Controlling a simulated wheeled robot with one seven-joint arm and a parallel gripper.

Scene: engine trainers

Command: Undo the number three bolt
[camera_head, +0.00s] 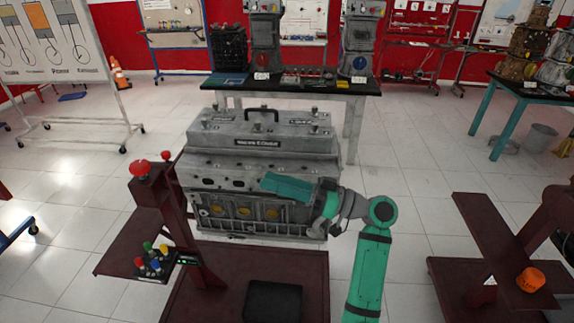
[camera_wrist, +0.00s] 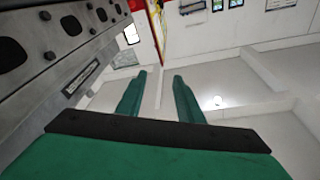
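The grey engine block (camera_head: 262,165) stands on the dark red stand in the middle of the head view, with a handled cover (camera_head: 262,130) on top. Bolt-like knobs show on the cover, but I cannot read a number on any of them. My gripper (camera_head: 268,182) is in front of the engine's near side, below the cover. In the wrist view my gripper's two green fingers (camera_wrist: 159,95) stand apart with nothing between them. The engine's side wall (camera_wrist: 45,55) fills the left of that view, with dark round ports. The fingers appear clear of it.
A red stand post with a red button (camera_head: 139,167) and a small control box (camera_head: 153,259) are at the left. A black tray (camera_head: 272,301) lies on the stand base. A black-topped table (camera_head: 290,84) stands behind the engine. Another red stand (camera_head: 490,240) is at the right. White floor is open between.

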